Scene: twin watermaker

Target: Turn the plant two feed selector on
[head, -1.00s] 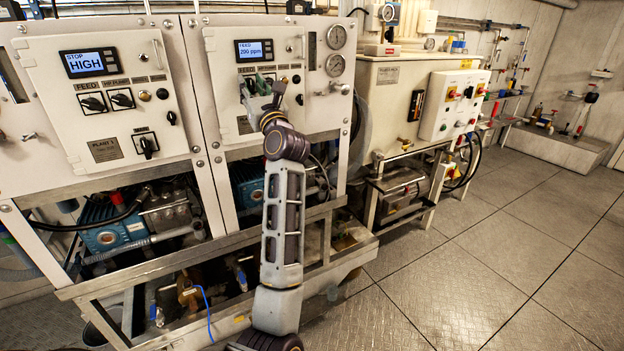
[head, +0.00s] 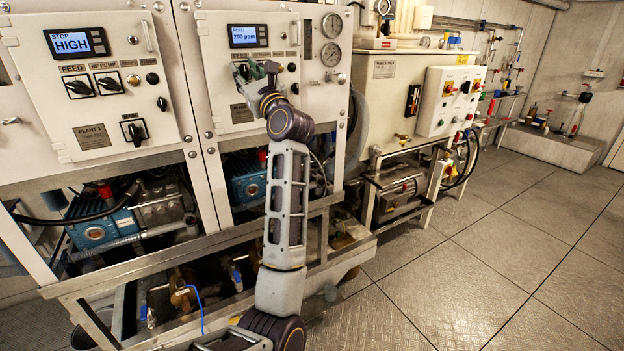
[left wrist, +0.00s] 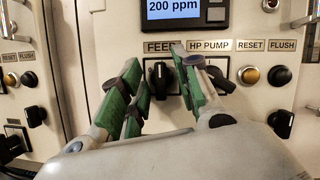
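The plant two feed selector (left wrist: 160,76) is a black knob under the FEED label in the left wrist view. Its handle looks about upright. My left gripper (left wrist: 160,62) has green-padded fingers, one on each side of this knob. The fingers are apart, with gaps showing to the knob; whether either touches it I cannot tell. In the head view my left gripper (head: 254,70) is at the plant two panel (head: 236,114) and hides the feed selector there. My right gripper is not in view.
The HP pump selector (left wrist: 222,80) is close to the right finger and partly hidden. The plant two display (left wrist: 173,9) reads 200 ppm. Plant one's panel (head: 90,125), with display HIGH, stands left. A metal frame rail (head: 180,247) crosses below. Floor at right is clear.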

